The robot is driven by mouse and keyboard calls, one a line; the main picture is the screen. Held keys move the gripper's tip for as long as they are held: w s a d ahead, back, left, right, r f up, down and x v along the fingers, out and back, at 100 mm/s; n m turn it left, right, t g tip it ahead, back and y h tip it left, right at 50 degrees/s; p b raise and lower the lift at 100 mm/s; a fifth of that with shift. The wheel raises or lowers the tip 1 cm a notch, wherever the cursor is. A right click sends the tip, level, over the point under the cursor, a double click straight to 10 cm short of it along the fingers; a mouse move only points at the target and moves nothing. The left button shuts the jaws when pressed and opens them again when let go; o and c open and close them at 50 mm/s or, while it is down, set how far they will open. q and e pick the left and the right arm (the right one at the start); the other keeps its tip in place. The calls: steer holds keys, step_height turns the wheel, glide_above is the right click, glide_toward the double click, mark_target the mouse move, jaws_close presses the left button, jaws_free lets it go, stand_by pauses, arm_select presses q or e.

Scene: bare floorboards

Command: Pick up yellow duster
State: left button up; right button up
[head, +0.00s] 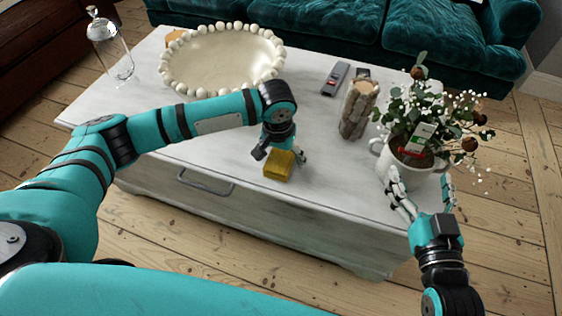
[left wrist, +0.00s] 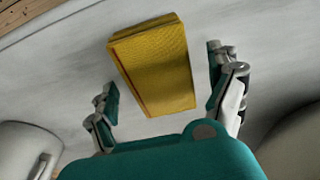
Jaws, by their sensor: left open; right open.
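The yellow duster (head: 278,166) is a small folded block lying near the front edge of the white table (head: 225,150). My left gripper (head: 279,155) is open directly behind and above the duster in the head view. In the left wrist view the duster (left wrist: 154,64) lies ahead of and partly between the open fingers (left wrist: 162,90), with no clear contact. My right gripper (head: 422,190) is open and empty at the table's right front, in front of the flower pot.
A beaded bowl (head: 222,58) and a glass bottle (head: 110,50) stand at the back left. A remote (head: 335,78), a log-like holder (head: 357,110) and a white flower pot (head: 405,162) are on the right. A teal sofa (head: 340,28) is behind.

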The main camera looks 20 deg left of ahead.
mark_target(282, 157)
arm_select(q)
steer(key=shift+f, duration=0.15)
arm_select(e)
steer(key=shift+a+r, duration=0.1)
steer(key=shift+r, duration=0.3)
arm_select(q)
steer(key=c, duration=1.2)
steer(key=shift+r, duration=0.2)
arm_select(e)
steer(key=shift+f, duration=0.1)
